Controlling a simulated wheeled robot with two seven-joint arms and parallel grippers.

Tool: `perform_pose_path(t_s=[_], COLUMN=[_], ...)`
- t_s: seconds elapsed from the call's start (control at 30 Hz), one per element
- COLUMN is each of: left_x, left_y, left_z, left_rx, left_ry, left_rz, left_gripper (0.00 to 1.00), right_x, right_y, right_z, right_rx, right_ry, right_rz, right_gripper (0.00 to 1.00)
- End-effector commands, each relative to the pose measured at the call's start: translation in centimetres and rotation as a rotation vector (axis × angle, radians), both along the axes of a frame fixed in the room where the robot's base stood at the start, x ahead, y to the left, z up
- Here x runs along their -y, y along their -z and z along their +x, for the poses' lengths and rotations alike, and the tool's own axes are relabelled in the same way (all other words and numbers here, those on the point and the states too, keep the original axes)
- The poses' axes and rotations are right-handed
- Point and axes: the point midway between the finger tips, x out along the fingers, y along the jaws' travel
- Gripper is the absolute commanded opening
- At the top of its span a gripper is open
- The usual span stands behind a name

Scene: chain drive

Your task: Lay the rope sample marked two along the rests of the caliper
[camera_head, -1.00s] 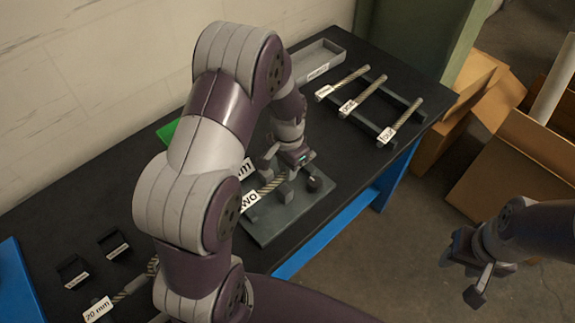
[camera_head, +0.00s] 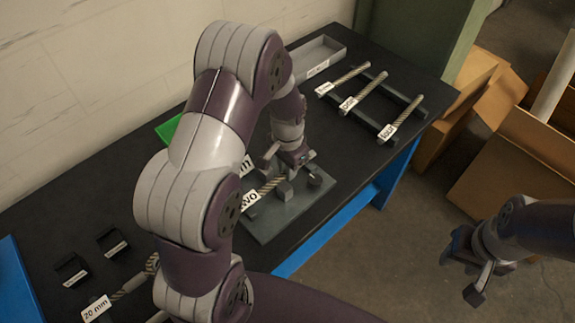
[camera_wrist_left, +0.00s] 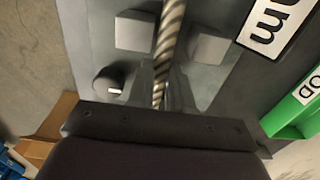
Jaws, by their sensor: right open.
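The rope sample marked two (camera_head: 268,187) is a twisted tan rope with a white label at its near left end. It lies over the caliper (camera_head: 288,222), a grey plate with a dark round knob on its right. My left gripper (camera_head: 276,174) is low over the caliper, with its square fingertips on either side of the rope. In the left wrist view the rope (camera_wrist_left: 171,30) runs between the fingertips (camera_wrist_left: 172,40), with narrow gaps, so the gripper looks open. Whether the rope sits fully on the rests is hidden. My right gripper (camera_head: 462,272) is open and empty, off the table.
A rack (camera_head: 362,120) holds several other labelled rope samples at the back right, beside a grey tray (camera_head: 318,62). A green bin (camera_head: 168,130) is behind my left arm. Small dark holders (camera_head: 112,243) and a 20 mm label (camera_head: 97,308) are at the front left. Cardboard boxes (camera_head: 515,150) stand right.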

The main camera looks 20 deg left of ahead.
Motion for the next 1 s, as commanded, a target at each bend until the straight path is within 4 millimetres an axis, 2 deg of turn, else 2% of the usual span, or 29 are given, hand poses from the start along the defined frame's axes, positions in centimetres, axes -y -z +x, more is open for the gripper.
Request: perform_pose_path(t_s=[0.03, 0.1, 0.37, 0.47, 0.8, 0.9, 1.0], left_x=[0.0, 0.0, 0.0, 0.0, 0.0, 0.0, 0.0], left_y=[0.0, 0.0, 0.0, -0.9, -9.5, -11.4, -12.4], left_z=[0.0, 0.0, 0.0, 0.1, 0.1, 0.1, 0.0], left_rx=[0.001, 0.001, -0.001, 0.002, 0.006, 0.004, 0.001], left_ry=[0.0, 0.0, 0.0, 0.0, 0.0, 0.0, 0.0], left_rz=[0.001, 0.0, 0.0, 0.0, 0.001, 0.001, 0.0], left_gripper=[0.33, 0.5, 0.5, 0.5, 0.5, 0.5, 0.5], right_x=[0.0, 0.0, 0.0, 0.0, 0.0, 0.0, 0.0], right_y=[0.0, 0.0, 0.0, 0.2, 1.2, 1.3, 1.3], right_z=[0.0, 0.0, 0.0, 0.0, 0.0, 0.0, 0.0], right_rx=[0.0, 0.0, 0.0, 0.0, 0.0, 0.0, 0.0], right_ry=[0.0, 0.0, 0.0, 0.0, 0.0, 0.0, 0.0], right_rz=[0.0, 0.0, 0.0, 0.0, 0.0, 0.0, 0.0], right_gripper=[0.43, 0.43, 0.43, 0.43, 0.43, 0.43, 0.43])
